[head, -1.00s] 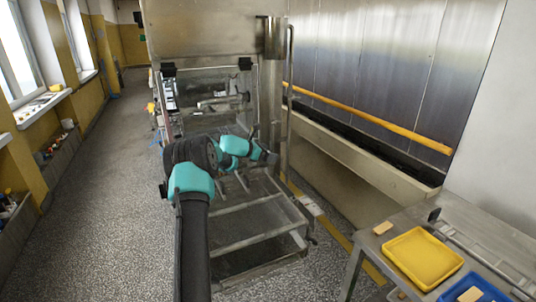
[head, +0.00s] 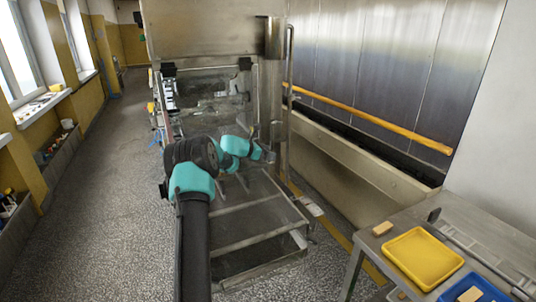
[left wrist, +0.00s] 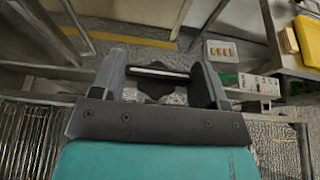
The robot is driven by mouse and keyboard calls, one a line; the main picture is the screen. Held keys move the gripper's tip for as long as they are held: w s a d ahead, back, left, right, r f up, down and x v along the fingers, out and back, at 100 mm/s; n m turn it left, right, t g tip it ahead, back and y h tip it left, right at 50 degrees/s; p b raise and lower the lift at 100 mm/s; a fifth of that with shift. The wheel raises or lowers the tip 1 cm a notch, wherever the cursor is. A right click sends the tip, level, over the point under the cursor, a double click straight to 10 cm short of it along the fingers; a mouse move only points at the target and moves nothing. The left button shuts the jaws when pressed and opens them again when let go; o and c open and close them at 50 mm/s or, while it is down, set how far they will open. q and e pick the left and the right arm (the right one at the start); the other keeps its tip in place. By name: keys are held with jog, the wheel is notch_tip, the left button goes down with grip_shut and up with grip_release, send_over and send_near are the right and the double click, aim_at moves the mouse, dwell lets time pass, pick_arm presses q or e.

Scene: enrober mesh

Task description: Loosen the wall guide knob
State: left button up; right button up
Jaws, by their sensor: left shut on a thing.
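In the left wrist view, my left gripper (left wrist: 160,74) is shut on a dark lobed knob (left wrist: 156,88), which sits between its two grey fingers. A pale bar crosses between the fingers just beyond the knob. In the head view, my left gripper (head: 274,138) is small, beside the upright steel post on the right of the machine (head: 205,38). The knob cannot be made out there. My right gripper is in neither view.
A steel table (head: 460,215) at lower right bears a yellow tray (head: 424,258) and a blue tray (head: 474,290). An open frame (head: 250,241) lies below my left arm. A yellow rail (head: 370,119) runs along the right wall. The floor at left is clear.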

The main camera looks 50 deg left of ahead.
pick_arm(q)
jog(key=shift+d+n+t+y, duration=0.1)
jog(key=shift+n+t+y, duration=0.2)
jog(key=shift+n+y, duration=0.35)
jog(key=shift+d+n+y, duration=0.1)
jog(key=shift+n+y, duration=1.65)
jog(key=shift+y, duration=0.4)
jog(key=shift+n+y, duration=0.5)
jog(key=shift+r+n+y, duration=0.1)
jog(key=shift+n+y, duration=0.7)
jog(key=shift+y, duration=0.2)
jog(key=o, duration=0.9)
jog(key=shift+g, duration=0.4)
jog(key=shift+o, duration=0.2)
jog(key=shift+s, duration=0.1)
jog(key=v, duration=1.7)
jog(key=shift+s, duration=0.15)
